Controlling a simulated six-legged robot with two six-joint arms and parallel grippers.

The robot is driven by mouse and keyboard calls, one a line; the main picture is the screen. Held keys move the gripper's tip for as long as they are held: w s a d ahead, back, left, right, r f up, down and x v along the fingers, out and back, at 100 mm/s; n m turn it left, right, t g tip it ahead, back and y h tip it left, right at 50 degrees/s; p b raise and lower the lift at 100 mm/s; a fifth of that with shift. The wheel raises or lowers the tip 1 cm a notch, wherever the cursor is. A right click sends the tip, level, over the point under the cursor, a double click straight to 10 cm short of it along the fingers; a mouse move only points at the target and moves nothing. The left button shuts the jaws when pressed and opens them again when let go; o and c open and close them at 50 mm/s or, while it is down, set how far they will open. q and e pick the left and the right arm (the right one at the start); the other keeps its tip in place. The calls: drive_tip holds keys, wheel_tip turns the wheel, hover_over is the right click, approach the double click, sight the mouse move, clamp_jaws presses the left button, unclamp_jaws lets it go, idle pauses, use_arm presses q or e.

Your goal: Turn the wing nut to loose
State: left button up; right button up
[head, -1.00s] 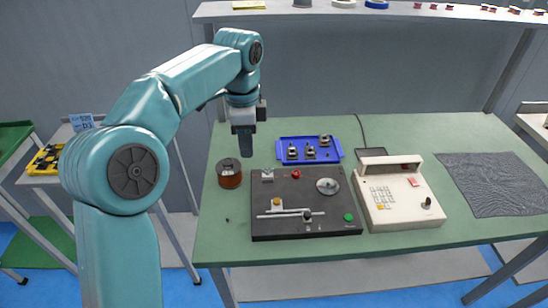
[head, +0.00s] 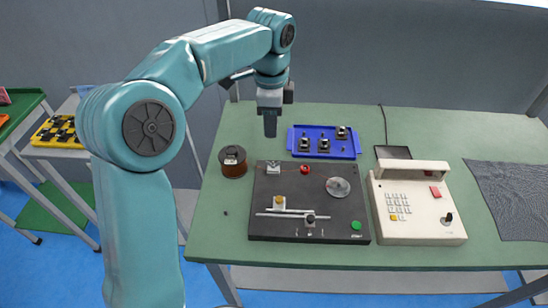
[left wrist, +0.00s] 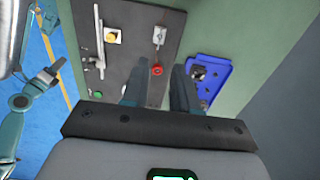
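A black winder plate (head: 262,228) lies on the green table. It carries a red knob (head: 305,169), a round grey disc (head: 338,187), a yellow knob (head: 279,202) on a slide bar and a dark knob (head: 310,219). I cannot tell for sure which part is the wing nut. My left gripper (head: 270,125) hangs above the table behind the plate, between the copper spool and the blue tray. In the left wrist view its two fingers (left wrist: 159,92) are apart and empty, with the red knob (left wrist: 157,70) beyond them. My right gripper (left wrist: 47,77) shows small at the left of that view.
The copper spool (head: 233,167) stands left of the plate. The blue tray (head: 344,152) with 3 small parts sits behind it. A cream keypad unit (head: 420,226) is close on the right, and a dark mesh mat (head: 512,197) lies farther right. The table's front left is mostly clear.

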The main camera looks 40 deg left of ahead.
use_arm(q)
drive_tip(key=f, duration=0.5)
drive_tip(key=f+b, duration=0.1)
drive_tip(key=f, duration=0.5)
drive_tip(key=shift+s+a+f, duration=0.1)
drive_tip(key=shift+s, duration=0.1)
drive_tip(key=shift+f, duration=0.4)
drive_tip(key=shift+w+f, duration=0.2)
drive_tip(key=shift+f, duration=0.1)
drive_tip(key=shift+s, duration=0.1)
clamp_jaws()
